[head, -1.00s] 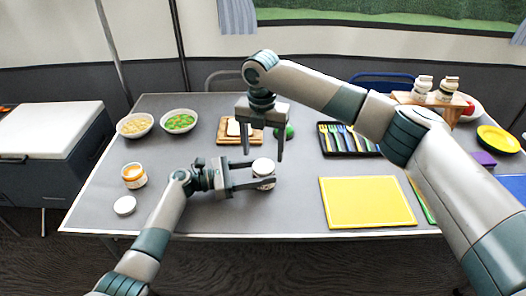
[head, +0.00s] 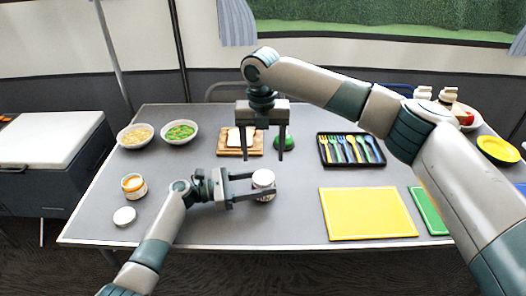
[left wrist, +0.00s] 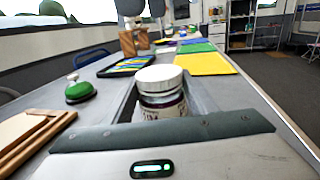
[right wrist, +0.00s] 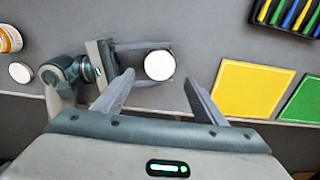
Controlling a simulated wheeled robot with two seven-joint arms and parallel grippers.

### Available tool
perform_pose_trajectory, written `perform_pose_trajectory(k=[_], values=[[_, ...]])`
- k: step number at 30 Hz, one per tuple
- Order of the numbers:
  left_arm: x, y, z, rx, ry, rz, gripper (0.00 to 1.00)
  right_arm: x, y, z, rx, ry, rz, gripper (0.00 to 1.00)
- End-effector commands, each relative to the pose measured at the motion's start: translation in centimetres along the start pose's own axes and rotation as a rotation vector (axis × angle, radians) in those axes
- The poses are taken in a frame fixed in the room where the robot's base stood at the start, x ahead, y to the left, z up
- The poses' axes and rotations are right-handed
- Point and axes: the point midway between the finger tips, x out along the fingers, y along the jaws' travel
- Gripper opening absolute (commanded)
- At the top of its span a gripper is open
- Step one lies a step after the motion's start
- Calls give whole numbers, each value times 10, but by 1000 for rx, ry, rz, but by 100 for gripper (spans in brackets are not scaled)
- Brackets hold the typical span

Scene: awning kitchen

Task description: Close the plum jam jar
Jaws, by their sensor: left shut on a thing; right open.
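The plum jam jar (head: 264,186) stands upright on the table with a white lid (left wrist: 159,77) on its top. The left wrist view shows dark contents and a label below the lid. I cannot tell whether the lid is screwed tight. My left gripper (head: 258,188) is shut around the jar's body from the left. My right gripper (head: 263,158) is open and empty, pointing down above the jar. In the right wrist view the lid shows just beyond and between its fingertips (right wrist: 159,79).
An open orange jar (head: 134,187) and a loose white lid (head: 124,217) are at the left. Two bowls (head: 180,132), a bread board (head: 228,148), a green-topped thing (head: 287,143) and a cutlery tray (head: 350,150) stand behind. A yellow board (head: 367,214) lies at right.

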Motion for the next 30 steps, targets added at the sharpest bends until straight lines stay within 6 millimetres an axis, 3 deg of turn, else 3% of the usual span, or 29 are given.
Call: perform_pose_trajectory(k=[8,21,30], values=[[0,0,1,1,-1,0,0,13,0,0,1,1,-1,65],[0,0,1,1,-1,0,0,66,0,0,2,2,0,65],[0,0,1,1,-1,0,0,80,0,0,2,0,0,65]])
